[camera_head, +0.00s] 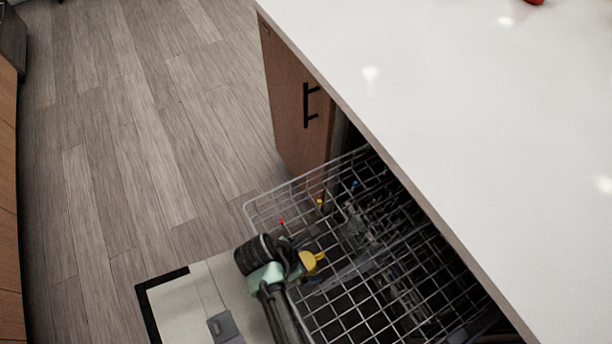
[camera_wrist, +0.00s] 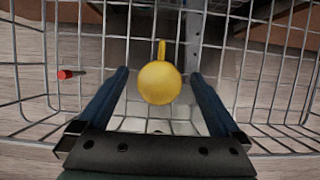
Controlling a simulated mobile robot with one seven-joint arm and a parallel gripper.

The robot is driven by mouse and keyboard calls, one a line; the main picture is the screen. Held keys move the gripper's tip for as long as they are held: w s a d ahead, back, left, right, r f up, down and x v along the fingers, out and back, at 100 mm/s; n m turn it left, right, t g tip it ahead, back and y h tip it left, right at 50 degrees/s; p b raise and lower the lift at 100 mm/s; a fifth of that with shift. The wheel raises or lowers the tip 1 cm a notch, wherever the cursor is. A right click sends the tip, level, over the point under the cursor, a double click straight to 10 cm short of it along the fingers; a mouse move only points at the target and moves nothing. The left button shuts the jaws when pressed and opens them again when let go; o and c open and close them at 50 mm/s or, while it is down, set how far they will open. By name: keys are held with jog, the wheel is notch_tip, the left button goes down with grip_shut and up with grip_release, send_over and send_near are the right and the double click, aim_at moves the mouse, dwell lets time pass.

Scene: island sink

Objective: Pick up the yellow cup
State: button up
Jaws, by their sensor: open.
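The yellow cup (camera_wrist: 160,82) is in the wire dishwasher rack, with its round side facing the wrist camera and its handle pointing up in the picture. In the wrist view it lies between the two fingers of my gripper (camera_wrist: 160,78), with a gap on both sides. My gripper is open. In the head view the cup (camera_head: 308,262) shows in part beside my gripper, at the near left part of the rack. The fingers are mostly hidden in the head view.
The wire rack (camera_head: 262,203) is pulled out under the white countertop (camera_head: 460,110). A small red item (camera_wrist: 65,74) is left of the fingers. The open dishwasher door (camera_head: 185,300) lies below. Wooden floor (camera_head: 130,130) is clear to the left.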

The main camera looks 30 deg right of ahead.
jog(key=shift+d+f, duration=0.2)
jog(key=shift+f, duration=0.2)
jog(key=shift+c, duration=0.2)
jog(key=c, duration=1.4)
